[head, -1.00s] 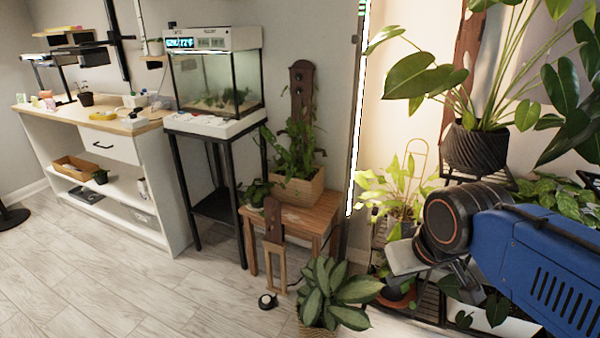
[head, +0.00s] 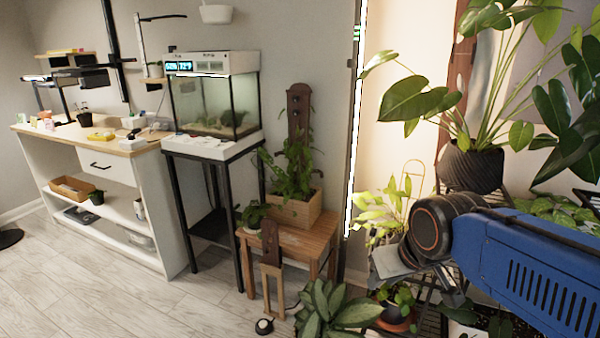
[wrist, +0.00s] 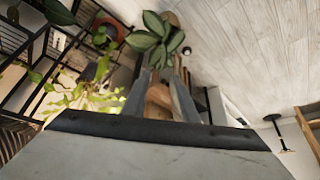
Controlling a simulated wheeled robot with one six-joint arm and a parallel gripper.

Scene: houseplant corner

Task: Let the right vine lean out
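A green vine (head: 292,180) grows from a light wooden planter box (head: 296,211) on a brown wooden stool (head: 318,238). A dark brown upright board (head: 299,103) with round holes or pegs stands behind it. Separate left and right vines and any ties cannot be made out. My gripper (wrist: 160,78) shows two grey fingers apart in the wrist view, with nothing seen held between them. The stool's wood (wrist: 159,97) shows beyond the fingers. In the head view my arm reaches in from the right, and the gripper is right of the stool, apart from the vine.
A broad-leaved plant (head: 335,312) stands on the floor before the stool. A pale yellow-green plant (head: 378,214) and a dark pot (head: 470,168) with large leaves are near my arm. An aquarium (head: 215,105) on a black stand is at left. Floor at lower left is clear.

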